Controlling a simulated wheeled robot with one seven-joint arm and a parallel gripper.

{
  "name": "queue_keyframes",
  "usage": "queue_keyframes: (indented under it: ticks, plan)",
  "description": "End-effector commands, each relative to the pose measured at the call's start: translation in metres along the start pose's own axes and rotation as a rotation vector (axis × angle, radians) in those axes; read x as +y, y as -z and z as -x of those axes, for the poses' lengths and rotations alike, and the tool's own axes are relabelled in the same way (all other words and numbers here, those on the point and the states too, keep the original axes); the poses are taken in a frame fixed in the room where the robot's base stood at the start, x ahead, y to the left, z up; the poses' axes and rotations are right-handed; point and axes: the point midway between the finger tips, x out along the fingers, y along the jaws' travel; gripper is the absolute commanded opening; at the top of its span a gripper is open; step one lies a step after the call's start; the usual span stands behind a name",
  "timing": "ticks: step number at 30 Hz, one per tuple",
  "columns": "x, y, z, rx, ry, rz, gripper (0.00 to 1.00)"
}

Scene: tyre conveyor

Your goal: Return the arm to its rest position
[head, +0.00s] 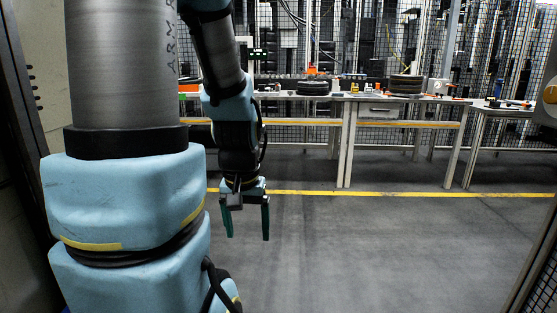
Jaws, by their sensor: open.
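My arm fills the left of the head view, with grey tube links and light blue padded joints. My gripper (247,222) hangs from its end, pointing down over the grey floor. Its two dark green fingers are apart, with nothing between them. The gripper touches nothing that I can see.
A long workbench (345,98) runs across the back, with black tyres (406,84) and small tools on it. A second table (503,108) stands at the right. Mesh fencing (376,150) is behind. A yellow line (380,193) crosses the floor (390,245), which is clear in front.

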Motion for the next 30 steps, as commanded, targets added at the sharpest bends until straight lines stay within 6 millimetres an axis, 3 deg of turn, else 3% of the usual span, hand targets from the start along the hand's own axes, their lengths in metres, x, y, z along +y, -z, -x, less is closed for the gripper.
queue_keyframes:
  ticks: [1,11,21,25,30]
  plan:
    - [-0.001,-0.007,0.012,-0.019,-0.004,0.028,0.83]
    - [0.000,0.009,0.087,-0.011,-0.003,0.014,0.83]
    - [0.000,0.024,0.188,-0.010,-0.002,0.012,0.83]
    - [0.000,0.027,0.209,-0.010,-0.002,0.012,0.83]
    - [0.000,0.029,0.218,-0.009,-0.002,0.012,0.83]
